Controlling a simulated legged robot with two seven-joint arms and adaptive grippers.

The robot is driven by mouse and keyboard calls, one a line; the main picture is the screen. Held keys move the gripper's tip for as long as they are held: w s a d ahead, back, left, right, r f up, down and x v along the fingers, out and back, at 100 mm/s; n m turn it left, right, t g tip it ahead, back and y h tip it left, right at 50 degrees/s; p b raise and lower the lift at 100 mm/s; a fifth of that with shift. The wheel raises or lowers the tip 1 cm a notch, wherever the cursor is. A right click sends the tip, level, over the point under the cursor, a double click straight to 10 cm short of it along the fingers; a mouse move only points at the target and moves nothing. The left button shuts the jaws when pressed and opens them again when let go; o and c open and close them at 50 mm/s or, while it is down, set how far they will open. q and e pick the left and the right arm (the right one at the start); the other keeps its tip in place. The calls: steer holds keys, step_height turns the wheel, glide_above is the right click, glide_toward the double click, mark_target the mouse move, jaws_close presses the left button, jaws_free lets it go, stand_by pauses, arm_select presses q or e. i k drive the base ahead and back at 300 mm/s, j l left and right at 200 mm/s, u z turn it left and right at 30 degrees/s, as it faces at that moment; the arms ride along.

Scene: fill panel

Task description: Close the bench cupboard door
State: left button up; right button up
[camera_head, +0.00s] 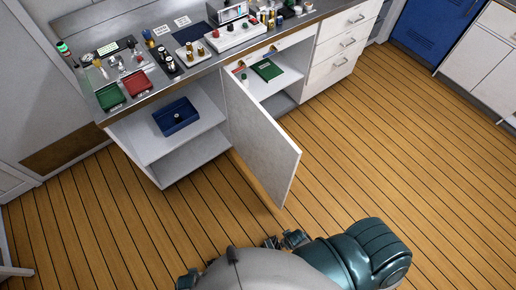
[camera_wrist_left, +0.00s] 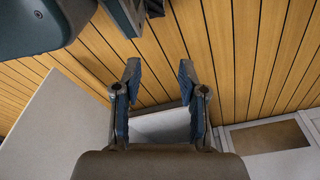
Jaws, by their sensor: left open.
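The bench cupboard door (camera_head: 262,140) is a pale grey panel in the head view. A pale panel (camera_wrist_left: 58,125), apparently the door, is left of the fingers, with a gap. I cannot make out either gripper in the head view.
A blue tray (camera_head: 176,116) sits on the cupboard shelf. A green item (camera_head: 267,69) lies in the bay right of the door. The bench top (camera_head: 160,98) holds many small items. Drawers (camera_head: 342,45) stand right of the open bays. The plank floor (camera_head: 400,140) is clear.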

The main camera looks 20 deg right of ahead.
mark_target(273, 157)
steer(key=l+u, duration=0.2)
steer(key=l, duration=0.35)
steer(key=l+u, duration=0.2)
steer(key=l, duration=0.35)
steer(key=k+l+u, duration=0.2)
steer(key=l, duration=0.3)
steer(key=k+l+u, duration=0.2)
steer(key=l, duration=0.35)
steer(key=k+l, duration=0.1)
steer(key=l, duration=0.25)
steer(key=l+u, duration=0.15)
steer(key=l, duration=0.2)
steer(key=k+l, duration=0.15)
steer(key=l, duration=0.15)
steer(key=u, duration=0.05)
